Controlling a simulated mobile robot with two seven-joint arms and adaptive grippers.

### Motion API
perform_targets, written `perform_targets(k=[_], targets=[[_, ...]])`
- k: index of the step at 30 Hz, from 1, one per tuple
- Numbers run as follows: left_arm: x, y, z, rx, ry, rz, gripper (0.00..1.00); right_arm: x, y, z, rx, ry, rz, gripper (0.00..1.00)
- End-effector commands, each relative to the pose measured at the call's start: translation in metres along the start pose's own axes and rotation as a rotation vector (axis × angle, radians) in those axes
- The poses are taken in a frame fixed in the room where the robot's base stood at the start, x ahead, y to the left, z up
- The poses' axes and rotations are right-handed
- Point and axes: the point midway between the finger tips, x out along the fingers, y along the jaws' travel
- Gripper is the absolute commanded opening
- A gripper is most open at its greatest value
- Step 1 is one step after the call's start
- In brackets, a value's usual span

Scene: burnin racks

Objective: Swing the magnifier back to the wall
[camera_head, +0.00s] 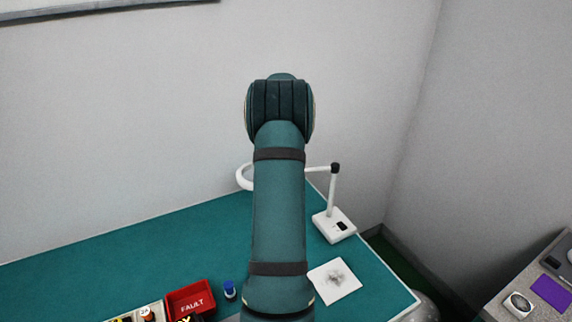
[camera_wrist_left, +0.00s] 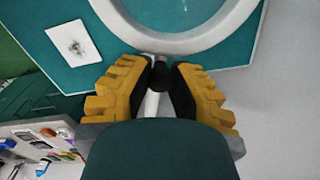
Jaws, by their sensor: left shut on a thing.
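The magnifier is white: its ring (camera_head: 240,178) shows left of my arm in the head view, and its post and base (camera_head: 335,226) stand on the teal bench to the right. A dark joint (camera_head: 335,168) tops the post, and part of the white arm is hidden behind my arm. In the left wrist view the big ring (camera_wrist_left: 185,43) lies just beyond my left gripper (camera_wrist_left: 160,72). Its yellow-and-black fingers are shut on the magnifier at the dark piece by the ring. My left gripper is hidden in the head view. My right gripper does not show.
A white card with a grey smudge (camera_head: 335,282) lies in front of the base. A red FAULT bin (camera_head: 191,299) and a blue-capped vial (camera_head: 229,290) are at the front. The wall (camera_head: 130,110) rises behind the bench (camera_head: 120,250). A grey counter is at right.

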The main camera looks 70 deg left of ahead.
Motion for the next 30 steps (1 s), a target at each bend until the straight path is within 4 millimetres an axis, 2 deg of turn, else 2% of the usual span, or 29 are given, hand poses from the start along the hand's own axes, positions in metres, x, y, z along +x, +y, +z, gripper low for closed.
perform_targets(k=[2,3,5,6,17,23,30], targets=[[0.0,-0.002,0.0,-0.001,-0.001,-0.006,0.0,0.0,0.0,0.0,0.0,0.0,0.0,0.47],[-0.001,-0.001,0.0,-0.001,-0.001,-0.006,0.31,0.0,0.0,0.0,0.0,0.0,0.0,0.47],[-0.001,-0.001,0.0,-0.001,-0.001,-0.006,0.52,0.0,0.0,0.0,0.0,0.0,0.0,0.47],[-0.001,-0.001,0.0,-0.001,-0.001,-0.005,0.54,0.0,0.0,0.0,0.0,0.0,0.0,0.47],[-0.005,-0.001,0.0,-0.002,0.0,-0.006,0.54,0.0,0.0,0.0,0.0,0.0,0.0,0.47],[-0.035,-0.001,0.0,-0.002,0.001,-0.008,0.54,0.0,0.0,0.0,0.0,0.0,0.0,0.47],[-0.084,-0.002,0.0,-0.002,0.0,-0.008,0.54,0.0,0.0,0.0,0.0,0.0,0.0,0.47]])
